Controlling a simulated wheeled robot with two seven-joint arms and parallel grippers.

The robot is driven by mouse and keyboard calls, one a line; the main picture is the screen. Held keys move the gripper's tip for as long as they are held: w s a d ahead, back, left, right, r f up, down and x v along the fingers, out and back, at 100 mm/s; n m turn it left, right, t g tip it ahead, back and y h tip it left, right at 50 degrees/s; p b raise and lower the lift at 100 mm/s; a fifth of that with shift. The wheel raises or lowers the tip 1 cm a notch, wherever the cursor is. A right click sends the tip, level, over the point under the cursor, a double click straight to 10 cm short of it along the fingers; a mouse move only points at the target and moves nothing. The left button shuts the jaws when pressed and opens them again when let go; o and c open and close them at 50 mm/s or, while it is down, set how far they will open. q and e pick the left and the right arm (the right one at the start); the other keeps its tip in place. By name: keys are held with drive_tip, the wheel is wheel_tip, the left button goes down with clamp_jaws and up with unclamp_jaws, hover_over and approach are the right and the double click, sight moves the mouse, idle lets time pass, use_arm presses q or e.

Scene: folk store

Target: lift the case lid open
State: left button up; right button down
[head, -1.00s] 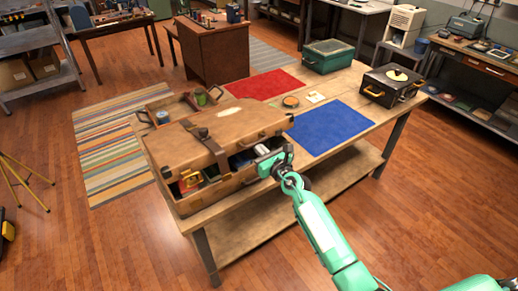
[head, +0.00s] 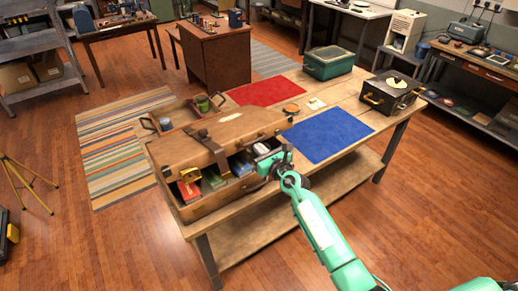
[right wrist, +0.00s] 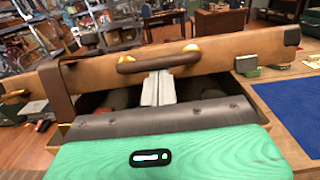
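The brown case (head: 212,206) stands at the left end of the wooden table, and its lid (head: 228,132) is partly raised, tilted up at the front. Through the gap show a red item (head: 188,190), a green item (head: 212,179) and a blue item (head: 240,166). My right gripper (head: 271,160) is at the case's front right, under the lid's front edge. In the right wrist view the pale fingers (right wrist: 159,86) look closed together, with their tips just below the lid's dark handle (right wrist: 160,62). Contact with the lid is hard to tell. My left gripper is not in view.
A red mat (head: 266,92), a blue mat (head: 325,134), a green box (head: 330,64) and a dark case (head: 390,94) are on the table. An open tray (head: 180,118) sits behind the brown case. A yellow tripod (head: 24,183) stands on the floor at left.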

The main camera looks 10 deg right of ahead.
sight(256, 141)
drive_tip(key=shift+r, duration=0.35)
drive_tip(key=shift+w+a+r+p, duration=0.1)
drive_tip(key=shift+w+r+p, duration=0.15)
drive_tip(key=shift+r+p, duration=0.35)
drive_tip(key=shift+w+a+r+p, duration=0.1)
drive_tip(key=shift+w+r+p, duration=0.15)
drive_tip(key=shift+r+p, duration=0.35)
drive_tip(key=shift+w+a+r+p, duration=0.1)
drive_tip(key=shift+w+r+p, duration=0.2)
drive_tip(key=shift+r+p, duration=0.25)
drive_tip(key=shift+w+a+r+p, duration=0.1)
drive_tip(key=shift+w+r+p, duration=0.15)
drive_tip(key=shift+r+p, duration=0.3)
drive_tip(key=shift+r, duration=0.1)
drive_tip(key=shift+w+a+r+p, duration=0.1)
drive_tip(key=shift+w+r+p, duration=0.2)
drive_tip(key=shift+r+p, duration=0.2)
drive_tip(key=shift+w+a+r+p, duration=0.1)
drive_tip(key=shift+w+r+p, duration=0.2)
drive_tip(key=shift+r+p, duration=0.2)
drive_tip(key=shift+r, duration=0.15)
